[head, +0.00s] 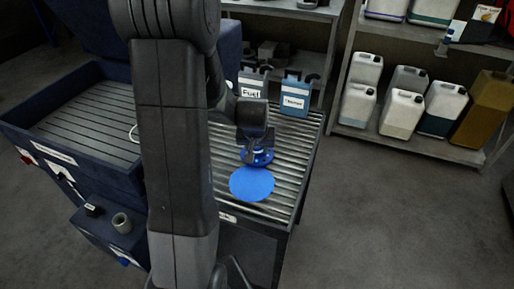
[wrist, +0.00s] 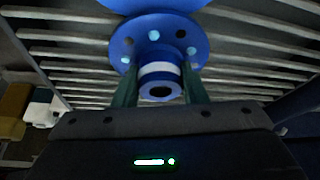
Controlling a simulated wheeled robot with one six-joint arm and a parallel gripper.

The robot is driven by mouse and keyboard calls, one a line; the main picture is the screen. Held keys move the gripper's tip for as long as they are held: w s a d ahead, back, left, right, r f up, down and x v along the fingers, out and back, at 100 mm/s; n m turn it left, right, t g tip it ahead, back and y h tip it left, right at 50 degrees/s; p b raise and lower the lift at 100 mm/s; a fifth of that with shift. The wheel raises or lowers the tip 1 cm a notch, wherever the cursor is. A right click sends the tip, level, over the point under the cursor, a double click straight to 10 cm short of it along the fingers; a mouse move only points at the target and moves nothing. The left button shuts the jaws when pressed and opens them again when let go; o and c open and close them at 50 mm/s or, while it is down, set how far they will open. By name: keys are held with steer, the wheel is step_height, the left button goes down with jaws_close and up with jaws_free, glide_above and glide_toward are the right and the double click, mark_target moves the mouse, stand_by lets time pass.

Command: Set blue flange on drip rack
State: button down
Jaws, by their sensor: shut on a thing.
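The blue flange (wrist: 160,42) has a round plate with bolt holes and a neck with a white band. In the wrist view my gripper (wrist: 161,88) is shut on its neck, with one finger on each side. In the head view my gripper (head: 256,150) holds the flange (head: 262,158) over the slatted drip rack (head: 290,190), partly hiding it. I cannot tell whether the flange touches the slats. A flat blue disc (head: 251,184) shows on the rack just in front of the flange. Its edge also shows at the top of the wrist view (wrist: 150,5).
A jug labelled Fuel (head: 251,84) and a blue jug (head: 295,98) stand at the rack's back. A dark blue cabinet with a ribbed top (head: 80,115) is at left. Shelves with several jugs (head: 402,111) stand at back right. The floor right of the rack is clear.

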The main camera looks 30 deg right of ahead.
steer(key=shift+f, duration=0.4)
steer(key=shift+f, duration=0.25)
steer(key=c, duration=0.9)
jaws_free()
steer(key=shift+r, duration=0.1)
steer(key=shift+r, duration=0.45)
steer(key=v, duration=1.1)
steer(key=shift+s+a+r, duration=0.15)
steer(key=shift+s+a, duration=0.05)
